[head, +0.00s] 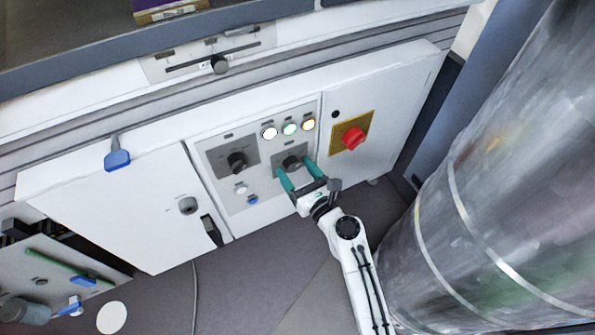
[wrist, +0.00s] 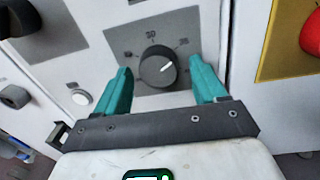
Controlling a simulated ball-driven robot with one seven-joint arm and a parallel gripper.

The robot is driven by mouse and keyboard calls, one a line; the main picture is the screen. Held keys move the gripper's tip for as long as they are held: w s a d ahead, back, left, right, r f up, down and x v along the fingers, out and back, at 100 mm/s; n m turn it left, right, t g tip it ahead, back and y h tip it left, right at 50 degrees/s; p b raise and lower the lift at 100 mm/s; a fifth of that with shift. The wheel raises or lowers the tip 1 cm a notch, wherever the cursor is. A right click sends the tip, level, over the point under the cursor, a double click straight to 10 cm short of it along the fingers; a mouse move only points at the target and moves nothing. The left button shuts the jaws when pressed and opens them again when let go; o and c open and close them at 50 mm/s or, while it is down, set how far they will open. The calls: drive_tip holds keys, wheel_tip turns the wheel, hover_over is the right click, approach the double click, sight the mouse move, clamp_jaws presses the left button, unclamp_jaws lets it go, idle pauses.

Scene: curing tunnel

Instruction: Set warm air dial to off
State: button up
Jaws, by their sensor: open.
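A round dark dial (wrist: 155,70) sits on a grey plate with printed marks around it in the wrist view. Its white pointer line points to the upper right; I cannot read its label. In the head view the dial (head: 291,162) is partly hidden by my gripper. My gripper (head: 294,167) is open, with one teal finger on each side of the dial. In the wrist view my gripper (wrist: 160,67) shows a gap between each finger and the dial; I cannot tell how close the fingertips are to the panel.
A second black knob (head: 237,161) is left of the dial. Lit round buttons (head: 289,128) sit above it. A red rotary switch (head: 353,138) on a yellow plate is to the right. A large metal cylinder (head: 490,190) fills the right side near my arm.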

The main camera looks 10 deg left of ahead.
drive_tip(key=c, duration=1.1)
drive_tip(key=shift+o, duration=0.2)
drive_tip(key=shift+n, duration=0.3)
